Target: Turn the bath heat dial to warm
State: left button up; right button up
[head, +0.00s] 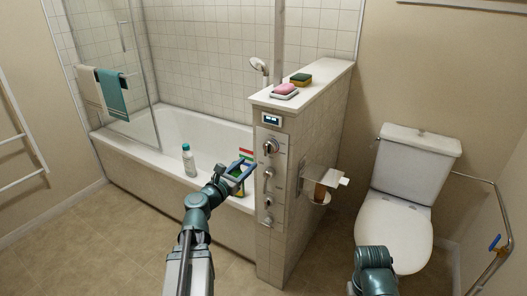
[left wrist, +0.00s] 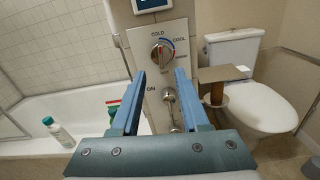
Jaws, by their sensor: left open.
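The bath heat dial (head: 270,146) is a round silver knob on the end panel of the low tiled wall. In the left wrist view the dial (left wrist: 161,52) has a blue-to-red arc, with COLD at its top and COOL at its upper right; the lower words and the exact pointer direction are too small to read surely. My left gripper (head: 244,170) is open and empty, in front of and a little below the dial, apart from it. In the left wrist view the gripper (left wrist: 161,74) has its fingers either side of the panel below the dial.
A small display (head: 272,119) is above the dial and a lever (head: 268,172) below it. A paper holder (head: 320,180) juts out to the right, near the toilet (head: 395,215). A bottle (head: 189,160) stands on the tub rim (head: 165,170). Soap (head: 285,89) lies on the wall top.

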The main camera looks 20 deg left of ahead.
aim_at(266, 148)
pick_arm(q)
jog(key=w, duration=0.3)
jog(key=w+d, duration=0.1)
jog(key=w, duration=0.7)
jog(key=shift+w+d, duration=0.15)
jog(key=shift+w, duration=0.1)
jog(key=shift+c, duration=0.3)
grip_shut()
